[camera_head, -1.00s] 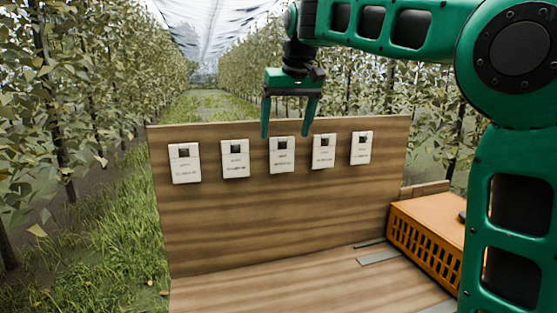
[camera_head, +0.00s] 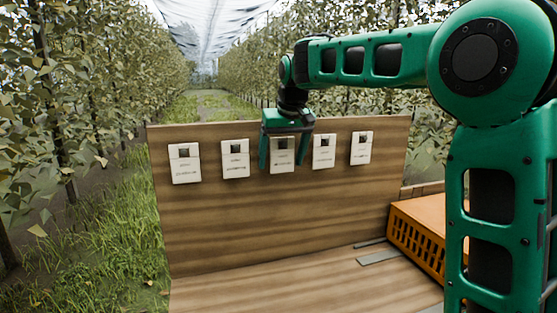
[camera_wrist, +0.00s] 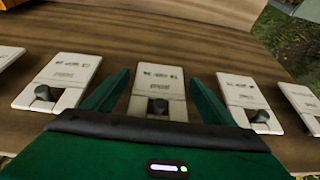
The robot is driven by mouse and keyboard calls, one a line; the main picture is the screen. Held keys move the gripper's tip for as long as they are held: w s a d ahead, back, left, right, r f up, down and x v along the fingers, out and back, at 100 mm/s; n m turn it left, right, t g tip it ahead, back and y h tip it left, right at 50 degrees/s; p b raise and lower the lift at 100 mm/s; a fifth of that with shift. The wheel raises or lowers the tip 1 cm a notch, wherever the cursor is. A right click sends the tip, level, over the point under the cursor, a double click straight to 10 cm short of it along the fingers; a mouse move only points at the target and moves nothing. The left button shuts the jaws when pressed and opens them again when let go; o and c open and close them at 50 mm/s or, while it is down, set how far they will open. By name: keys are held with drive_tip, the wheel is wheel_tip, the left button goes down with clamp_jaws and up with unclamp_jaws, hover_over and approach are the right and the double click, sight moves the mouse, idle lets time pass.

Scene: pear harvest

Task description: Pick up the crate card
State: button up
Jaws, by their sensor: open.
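Several white crate cards hang in a row on an upright wooden board (camera_head: 270,215). The middle card (camera_head: 282,160) is behind my gripper (camera_head: 283,168) in the head view, its top partly covered. In the wrist view the middle card (camera_wrist: 158,88) lies between the two fingers of my gripper (camera_wrist: 158,85), with a dark peg (camera_wrist: 158,106) at its slot. The fingers are apart, one on each side of this card, and hold nothing. The neighbouring cards, left (camera_head: 235,158) and right (camera_head: 324,151), are outside the fingers. Whether a finger touches the card cannot be told.
An orange crate (camera_head: 418,240) stands at the right on the wooden deck (camera_head: 300,290). Outer cards hang at the far left (camera_head: 185,164) and far right (camera_head: 361,148). Leafy tree rows line a grassy lane behind the board.

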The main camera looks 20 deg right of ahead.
drive_tip(key=c, duration=1.2)
drive_tip(key=shift+r, duration=0.2)
drive_tip(key=shift+r, duration=0.2)
drive_tip(key=s, duration=1.8)
drive_tip(key=shift+d, duration=0.35)
